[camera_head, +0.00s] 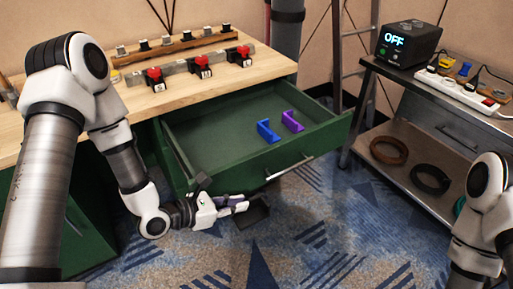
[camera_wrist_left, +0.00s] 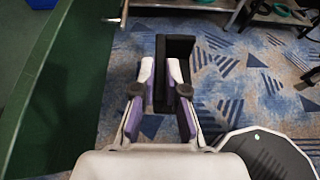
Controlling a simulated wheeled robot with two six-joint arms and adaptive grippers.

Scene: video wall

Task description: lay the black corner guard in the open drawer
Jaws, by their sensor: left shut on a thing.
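The black corner guard (camera_head: 254,213) is in my left gripper (camera_head: 241,204), in front of the left part of the open drawer's front. In the left wrist view the black corner guard (camera_wrist_left: 179,46) is an L-shaped piece between the purple-padded fingers of the left gripper (camera_wrist_left: 160,82), over the carpet. The open green drawer (camera_head: 327,134) sticks out from under the workbench. A blue corner guard (camera_head: 266,131) and a purple corner guard (camera_head: 292,121) stand on its floor. My right arm enters at the lower right, its gripper out of view.
The wooden workbench (camera_head: 140,100) carries red-and-black clamps (camera_head: 201,66) on a rail. The drawer's silver handle (camera_head: 290,167) juts from its front. A metal shelf (camera_head: 405,165) with coiled rings stands right. The drawer's left half is clear.

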